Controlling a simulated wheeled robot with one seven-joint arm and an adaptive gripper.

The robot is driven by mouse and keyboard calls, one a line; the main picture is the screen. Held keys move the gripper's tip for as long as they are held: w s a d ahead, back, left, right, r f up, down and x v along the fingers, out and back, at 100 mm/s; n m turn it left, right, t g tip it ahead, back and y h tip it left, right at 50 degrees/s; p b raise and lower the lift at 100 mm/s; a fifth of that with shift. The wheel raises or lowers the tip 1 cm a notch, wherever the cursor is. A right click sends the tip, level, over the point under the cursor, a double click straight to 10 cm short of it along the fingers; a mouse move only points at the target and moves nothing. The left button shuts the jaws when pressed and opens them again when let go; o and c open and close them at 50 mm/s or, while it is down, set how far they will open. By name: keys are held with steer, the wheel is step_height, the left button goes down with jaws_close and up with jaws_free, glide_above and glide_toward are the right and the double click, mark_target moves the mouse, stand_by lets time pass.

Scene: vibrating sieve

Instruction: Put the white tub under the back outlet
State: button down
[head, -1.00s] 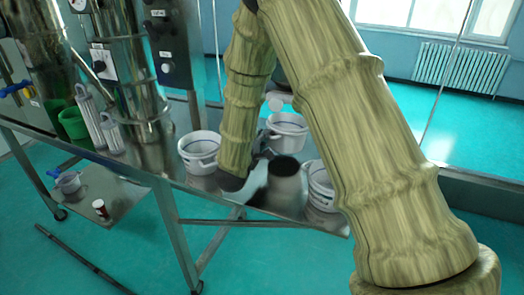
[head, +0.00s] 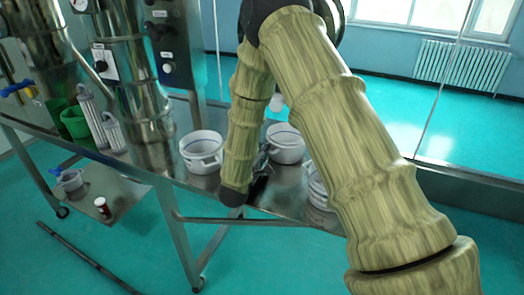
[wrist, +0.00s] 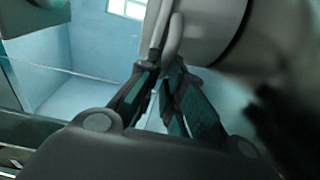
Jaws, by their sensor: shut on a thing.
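A white tub (head: 287,147) with a dark line inside is on or just above the steel table, right of my forearm in the head view. My gripper (head: 264,158) is at its left side, partly hidden by my arm. In the wrist view, my gripper (wrist: 168,68) is shut on a pale handle-like part of the tub (wrist: 205,30), whose wall fills the upper right. Another white tub (head: 202,155) stands on the table to the left. A third white tub (head: 317,188) is partly hidden behind my arm at the right. I cannot make out the back outlet.
The steel machine column (head: 140,100) and control box (head: 170,45) stand at the left. A green container (head: 75,122) is beside them. The lower shelf (head: 125,190) holds a small grey pot (head: 71,181) and a red-and-white item (head: 102,206). A small white thing (head: 277,102) is behind the held tub.

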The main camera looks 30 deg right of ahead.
steer(key=c, duration=1.5)
jaws_free()
steer(key=shift+c, duration=0.2)
steer(key=b+v, duration=0.4)
steer(key=v, duration=0.8)
